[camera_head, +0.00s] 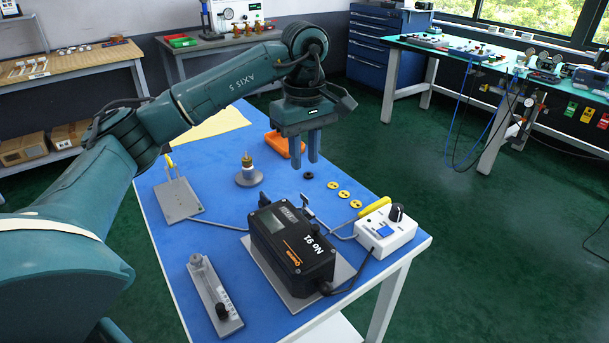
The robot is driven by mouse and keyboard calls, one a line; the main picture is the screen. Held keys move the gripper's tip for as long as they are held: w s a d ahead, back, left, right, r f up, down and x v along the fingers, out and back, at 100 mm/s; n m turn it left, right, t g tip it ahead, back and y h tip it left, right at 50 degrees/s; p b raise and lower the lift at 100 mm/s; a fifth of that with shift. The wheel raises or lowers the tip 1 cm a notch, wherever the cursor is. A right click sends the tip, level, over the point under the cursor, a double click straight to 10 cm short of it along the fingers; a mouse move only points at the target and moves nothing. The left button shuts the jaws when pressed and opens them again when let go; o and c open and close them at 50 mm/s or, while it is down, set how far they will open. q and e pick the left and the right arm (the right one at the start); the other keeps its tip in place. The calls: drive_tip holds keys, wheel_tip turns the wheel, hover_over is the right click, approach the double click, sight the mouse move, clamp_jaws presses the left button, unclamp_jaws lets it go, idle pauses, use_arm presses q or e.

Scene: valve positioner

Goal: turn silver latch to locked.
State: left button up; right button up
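A black valve positioner box (291,243) with a small display stands on a grey plate on the blue-topped bench. A small silver-grey lever-like piece (307,209) shows at its far right side; it may be the silver latch, but its setting is too small to tell. My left gripper (304,162) hangs above the bench, beyond the box and apart from it. Its two fingers point down with a gap between them, and nothing is held. My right gripper is not in view.
A white control box (386,232) with a black knob stands right of the positioner. A flow meter (214,294) lies front left, and a grey plate (177,200) is farther back. A brass fitting (248,170), an orange tray (278,143) and yellow discs (344,194) surround the middle.

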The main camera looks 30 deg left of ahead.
use_arm(q)
drive_tip(key=shift+r, duration=2.3)
